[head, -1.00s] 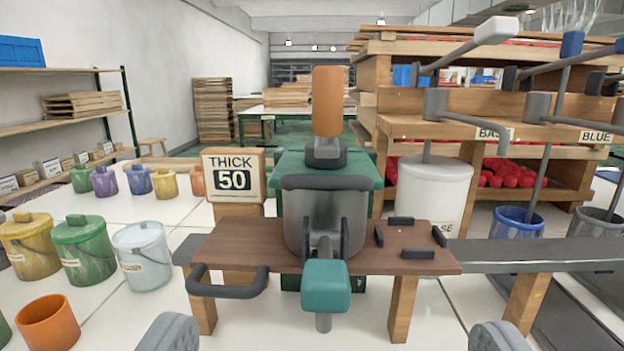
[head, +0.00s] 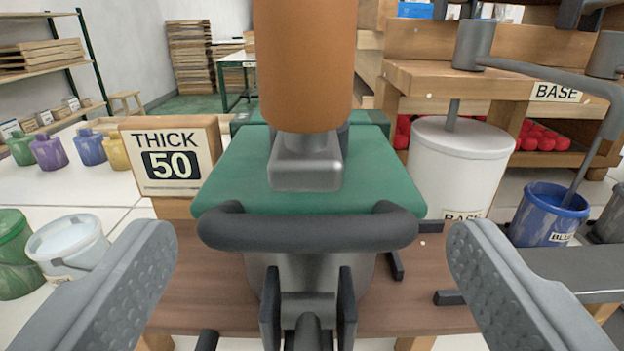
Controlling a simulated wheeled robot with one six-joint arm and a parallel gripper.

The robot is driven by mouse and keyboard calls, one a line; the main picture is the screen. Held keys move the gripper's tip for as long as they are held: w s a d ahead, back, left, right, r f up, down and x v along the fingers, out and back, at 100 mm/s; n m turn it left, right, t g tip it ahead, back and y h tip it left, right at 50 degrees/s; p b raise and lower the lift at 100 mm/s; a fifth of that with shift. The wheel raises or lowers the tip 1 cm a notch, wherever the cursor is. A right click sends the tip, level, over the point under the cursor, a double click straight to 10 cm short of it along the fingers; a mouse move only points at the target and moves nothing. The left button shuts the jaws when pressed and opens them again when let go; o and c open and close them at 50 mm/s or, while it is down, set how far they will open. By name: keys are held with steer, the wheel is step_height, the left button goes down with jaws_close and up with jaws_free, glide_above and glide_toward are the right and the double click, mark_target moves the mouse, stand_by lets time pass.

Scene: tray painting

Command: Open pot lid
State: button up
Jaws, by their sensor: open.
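The grey pot (head: 345,275) stands on the brown wooden board (head: 210,290), with a thick dark curved bar (head: 310,230) across its top front. A green square-cornered top (head: 235,170) shows behind the bar; I cannot tell whether it is the lid or a part behind the pot. The pot's inside is hidden.
A THICK 50 sign (head: 170,160) stands close at left. A white BASE bucket (head: 455,165) and a blue bucket (head: 550,215) are at right, below grey metal arms (head: 555,80). Dark clamps (head: 318,305) rise at the pot's front. A pale pail (head: 68,245) is at far left.

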steer(key=shift+w, duration=0.85)
steer(key=c, duration=1.1)
steer(key=shift+r, duration=0.15)
